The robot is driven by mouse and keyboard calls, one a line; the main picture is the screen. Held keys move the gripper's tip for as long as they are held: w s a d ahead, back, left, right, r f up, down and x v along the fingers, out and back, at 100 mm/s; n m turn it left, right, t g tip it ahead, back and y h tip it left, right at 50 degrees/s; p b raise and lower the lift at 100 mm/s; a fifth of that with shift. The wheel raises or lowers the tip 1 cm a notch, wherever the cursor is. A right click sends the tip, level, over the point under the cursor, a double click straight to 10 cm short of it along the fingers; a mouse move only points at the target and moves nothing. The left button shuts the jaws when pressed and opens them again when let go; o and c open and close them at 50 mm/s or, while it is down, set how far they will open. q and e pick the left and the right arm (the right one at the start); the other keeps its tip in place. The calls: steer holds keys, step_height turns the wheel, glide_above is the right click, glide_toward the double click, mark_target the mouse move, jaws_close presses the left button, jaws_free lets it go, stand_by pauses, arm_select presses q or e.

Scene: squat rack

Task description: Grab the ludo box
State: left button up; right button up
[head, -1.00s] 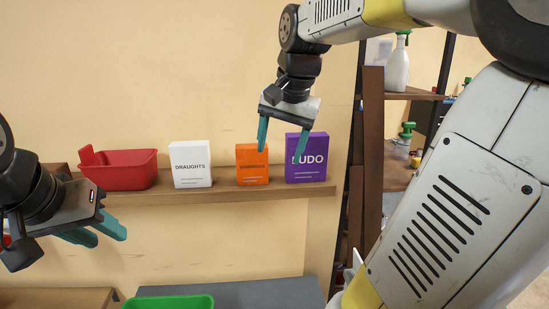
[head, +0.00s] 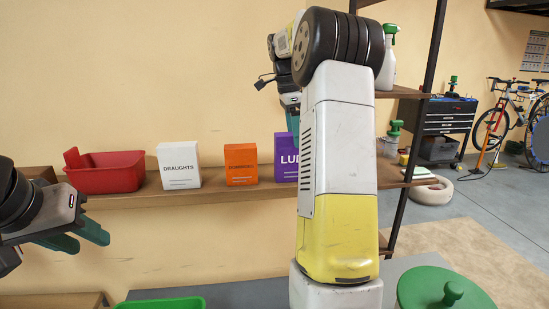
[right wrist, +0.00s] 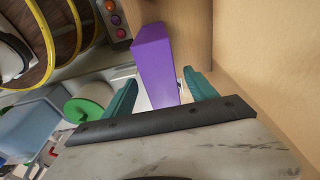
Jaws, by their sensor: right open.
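The purple ludo box (head: 284,158) stands upright on the wall shelf. My right arm hides its right part in the head view. In the right wrist view the ludo box (right wrist: 153,62) reaches between the two teal fingers of my right gripper (right wrist: 160,78). That gripper is open, with a gap visible beside the box. I cannot tell whether either finger touches it. In the head view one teal finger shows beside the box's upper right, and the rest is hidden by my arm. My left gripper (head: 91,243) is open and empty at the lower left, below the shelf.
The orange dominoes box (head: 241,164), white draughts box (head: 179,166) and red bin (head: 105,172) stand left of the ludo box on the shelf (head: 190,193). A rack with a spray bottle (head: 387,60) stands to the right. A green bin (head: 160,303) is below.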

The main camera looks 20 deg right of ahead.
mark_target(295, 157)
steer(key=shift+d+f, duration=0.2)
steer(key=shift+f, duration=0.75)
steer(key=shift+d+f, duration=0.2)
steer(key=shift+f, duration=0.75)
steer(key=shift+r, duration=0.1)
jaws_close()
